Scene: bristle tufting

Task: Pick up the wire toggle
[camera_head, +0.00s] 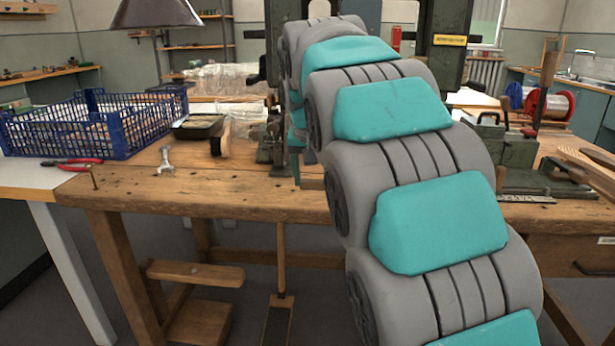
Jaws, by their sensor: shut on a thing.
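My arm rises from the lower right, curves over the bench and bends down at its far end, beside a dark metal fixture (270,148) on the workbench (235,200). My own arm links hide the gripper at that end, so I see neither its fingers nor anything between them. I cannot make out the wire toggle; it may be behind my arm.
A blue crate (115,112), red-handled pliers (72,163), a small wrench (165,165), a dark tray (198,127) and a wooden brush (222,142) lie left. A green machine (508,150) and red-rimmed spool (550,105) stand right. The bench's front left is mostly clear.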

